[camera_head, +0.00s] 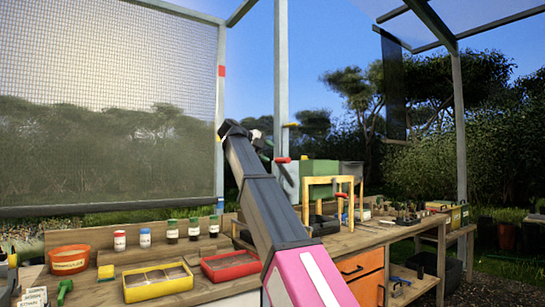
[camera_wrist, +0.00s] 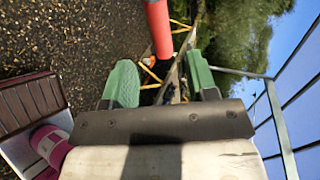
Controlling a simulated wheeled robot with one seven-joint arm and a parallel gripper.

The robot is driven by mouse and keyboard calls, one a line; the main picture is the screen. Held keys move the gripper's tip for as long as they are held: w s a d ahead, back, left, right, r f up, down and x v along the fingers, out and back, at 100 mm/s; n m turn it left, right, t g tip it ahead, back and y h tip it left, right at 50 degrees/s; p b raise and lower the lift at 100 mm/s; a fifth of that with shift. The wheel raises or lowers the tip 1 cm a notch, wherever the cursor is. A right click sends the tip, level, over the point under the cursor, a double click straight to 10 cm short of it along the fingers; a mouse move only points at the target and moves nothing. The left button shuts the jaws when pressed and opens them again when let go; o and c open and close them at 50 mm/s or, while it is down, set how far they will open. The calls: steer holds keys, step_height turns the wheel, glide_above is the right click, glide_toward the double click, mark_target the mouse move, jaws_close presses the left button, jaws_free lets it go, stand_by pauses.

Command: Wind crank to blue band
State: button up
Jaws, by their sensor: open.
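The crank's red handle (camera_head: 283,160) shows right of my arm's end in the head view, near the middle post. In the wrist view the red handle (camera_wrist: 158,28) stands ahead of my fingertips, roughly in line with the gap between them. My gripper (camera_wrist: 163,78) is open, with green finger pads either side of an empty gap. In the head view my arm mostly hides it. A mesh screen (camera_head: 110,100) hangs at left, its bottom bar (camera_head: 100,208) low, close to the level of the blue band (camera_head: 220,207) on the post. A red band (camera_head: 221,71) is higher up.
The wooden bench holds a yellow tray (camera_head: 158,291), a red tray (camera_head: 230,267), an orange pot (camera_head: 69,260) and several small bottles. A yellow frame (camera_head: 328,181) and a green box (camera_head: 319,170) stand right of my arm.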

steer(key=shift+s+f, duration=0.1)
steer(key=c, duration=0.9)
steer(key=shift+f+m+h, duration=0.3)
steer(key=shift+f+m, duration=0.1)
steer(key=shift+m, duration=0.2)
jaws_close()
steer(key=m+t+h, duration=0.5)
steer(key=m+h, duration=0.4)
steer(key=m, duration=0.8)
glide_toward(283, 162)
steer(key=x, duration=0.7)
steer(key=shift+d+r, duration=0.15)
steer(key=shift+r, duration=0.1)
